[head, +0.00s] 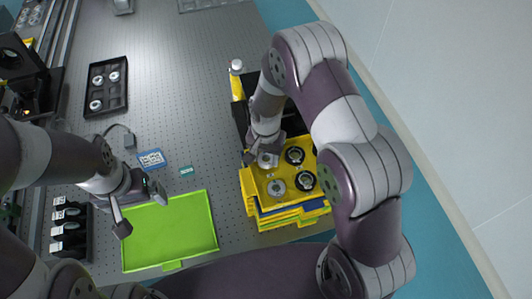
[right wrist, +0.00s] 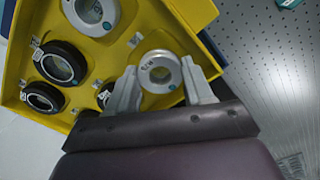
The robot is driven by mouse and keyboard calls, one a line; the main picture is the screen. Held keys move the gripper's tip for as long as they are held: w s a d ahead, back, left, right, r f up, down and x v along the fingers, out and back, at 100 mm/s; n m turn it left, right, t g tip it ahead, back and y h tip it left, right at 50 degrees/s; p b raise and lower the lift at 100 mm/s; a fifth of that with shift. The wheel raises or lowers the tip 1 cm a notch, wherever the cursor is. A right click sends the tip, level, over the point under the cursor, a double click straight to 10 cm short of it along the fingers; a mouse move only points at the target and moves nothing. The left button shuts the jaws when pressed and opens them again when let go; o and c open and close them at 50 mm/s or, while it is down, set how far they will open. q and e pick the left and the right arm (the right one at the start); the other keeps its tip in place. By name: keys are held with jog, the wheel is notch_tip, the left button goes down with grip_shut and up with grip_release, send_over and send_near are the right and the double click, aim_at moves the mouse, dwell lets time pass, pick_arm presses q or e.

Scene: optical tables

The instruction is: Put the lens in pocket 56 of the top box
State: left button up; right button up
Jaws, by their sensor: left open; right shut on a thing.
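The yellow top box (head: 262,207) lies on a stack of boxes at the right of the table. My right gripper (head: 263,157) is over its far left part and shut on a silver ring-mounted lens (right wrist: 160,72), gripped at its rim between two grey fingers (right wrist: 160,85). The lens is at or just above the box floor; I cannot tell which. Another silver lens (head: 277,187) and black-ringed lenses (head: 304,181) sit in the box. Pocket numbers are too small to read. My left gripper (head: 141,208) is open and empty above the green tray.
The green tray (head: 190,240) lies left of the boxes. A black tray with ring parts (head: 106,86) stands further back. A yellow bottle (head: 236,82) stands behind the box. Blue cards (head: 152,159) lie near the tray. The table's middle is clear.

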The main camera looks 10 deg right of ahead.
jog(key=shift+s+f, duration=0.15)
jog(key=shift+f, duration=0.45)
jog(key=shift+f, duration=0.3)
jog(key=o, duration=1)
jog(key=shift+r, duration=0.1)
jog(key=shift+o, duration=0.2)
